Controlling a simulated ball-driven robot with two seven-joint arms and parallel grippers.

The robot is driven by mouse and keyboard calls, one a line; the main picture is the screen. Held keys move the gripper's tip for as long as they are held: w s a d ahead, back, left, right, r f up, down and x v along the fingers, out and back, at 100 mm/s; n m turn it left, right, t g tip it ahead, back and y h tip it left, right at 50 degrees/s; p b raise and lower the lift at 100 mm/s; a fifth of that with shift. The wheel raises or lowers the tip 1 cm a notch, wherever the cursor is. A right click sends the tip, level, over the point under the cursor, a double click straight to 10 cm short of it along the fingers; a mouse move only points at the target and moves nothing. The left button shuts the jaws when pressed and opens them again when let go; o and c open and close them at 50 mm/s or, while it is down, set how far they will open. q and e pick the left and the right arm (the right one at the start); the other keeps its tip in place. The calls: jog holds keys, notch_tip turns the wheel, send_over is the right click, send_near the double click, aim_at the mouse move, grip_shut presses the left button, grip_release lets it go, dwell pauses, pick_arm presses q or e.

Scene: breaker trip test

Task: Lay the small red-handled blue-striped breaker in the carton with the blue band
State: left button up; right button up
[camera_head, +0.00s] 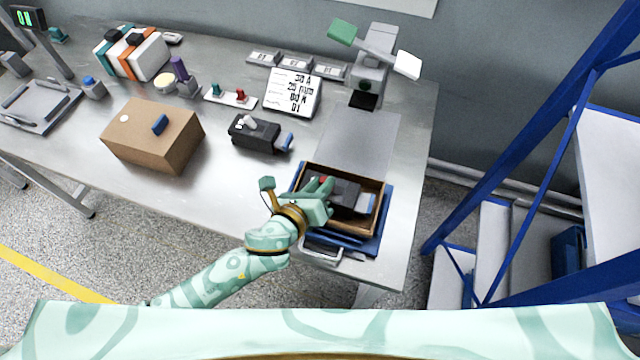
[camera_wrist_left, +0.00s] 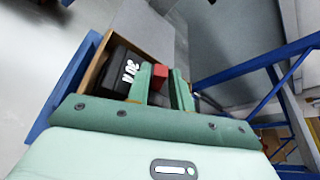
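The red-handled breaker (camera_head: 345,190) has a dark body, white lettering and a light blue part at its right end. It lies in or just over an open brown carton (camera_head: 382,208) near the table's front right edge. Blue shows along the carton's outside. My left gripper (camera_head: 322,188) reaches over the carton's left side. In the left wrist view the red handle (camera_wrist_left: 160,73) sits between my left gripper's fingers (camera_wrist_left: 165,85), which look closed on it. The breaker's black body (camera_wrist_left: 119,72) is beside them within the carton wall. My right gripper is not in view.
A closed brown box (camera_head: 152,137) stands at left. Another dark breaker (camera_head: 253,133) with a white toggle and blue end lies mid-table. Behind are a label card (camera_head: 293,92) and a test stand (camera_head: 370,75). A grey mat (camera_head: 362,140) lies clear behind the carton. Blue racking (camera_head: 520,140) rises at right.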

pick_arm(q)
jog(key=shift+o, duration=0.9)
jog(key=shift+s+r, duration=0.1)
jog(key=shift+r, duration=0.05)
jog(key=p+v, duration=0.2)
jog(key=v, duration=1)
